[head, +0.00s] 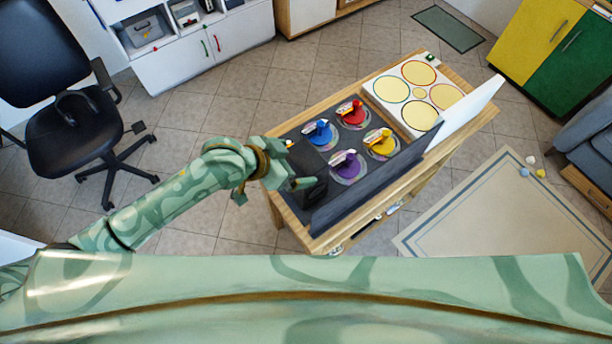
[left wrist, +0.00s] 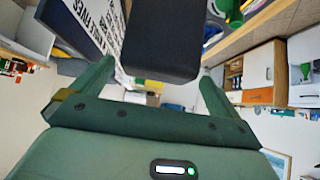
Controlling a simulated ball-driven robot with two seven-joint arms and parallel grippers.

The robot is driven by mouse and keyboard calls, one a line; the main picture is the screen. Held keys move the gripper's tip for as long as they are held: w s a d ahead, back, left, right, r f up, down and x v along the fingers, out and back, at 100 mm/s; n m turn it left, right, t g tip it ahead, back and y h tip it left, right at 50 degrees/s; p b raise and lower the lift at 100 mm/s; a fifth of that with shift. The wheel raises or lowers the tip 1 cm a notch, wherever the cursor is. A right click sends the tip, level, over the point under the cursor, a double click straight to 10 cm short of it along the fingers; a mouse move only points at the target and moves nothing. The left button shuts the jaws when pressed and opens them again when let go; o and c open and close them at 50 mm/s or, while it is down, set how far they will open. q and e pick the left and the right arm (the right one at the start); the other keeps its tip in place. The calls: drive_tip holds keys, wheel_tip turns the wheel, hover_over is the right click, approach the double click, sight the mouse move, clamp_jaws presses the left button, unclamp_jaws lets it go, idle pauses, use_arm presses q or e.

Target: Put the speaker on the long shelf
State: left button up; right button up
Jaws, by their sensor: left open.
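A black block (head: 313,190), which looks like the speaker, stands at the near left end of the table, on its dark section. In the left wrist view the black block (left wrist: 163,40) fills the upper middle, between my two fingers. My left gripper (head: 298,172) is at the block's left side, its jaws open. In the left wrist view the fingers (left wrist: 152,88) stand apart on either side of the block; I cannot tell whether either touches it. My right gripper is not in view. I cannot tell which surface is the long shelf.
The wooden table (head: 478,122) carries a purple figure (head: 346,163), blue (head: 320,131), red (head: 351,111) and yellow (head: 381,142) ones on discs, and a white board (head: 398,75) with yellow circles. A dark upright panel (head: 372,186) runs along its near side. An office chair (head: 75,105) stands left.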

sight(306, 162)
use_arm(q)
drive_tip(key=b+x, duration=0.1)
drive_tip(key=x, duration=0.4)
drive_tip(key=shift+w+d+f, duration=0.15)
drive_tip(key=shift+d+f, duration=0.1)
drive_tip(key=shift+a+r, duration=0.1)
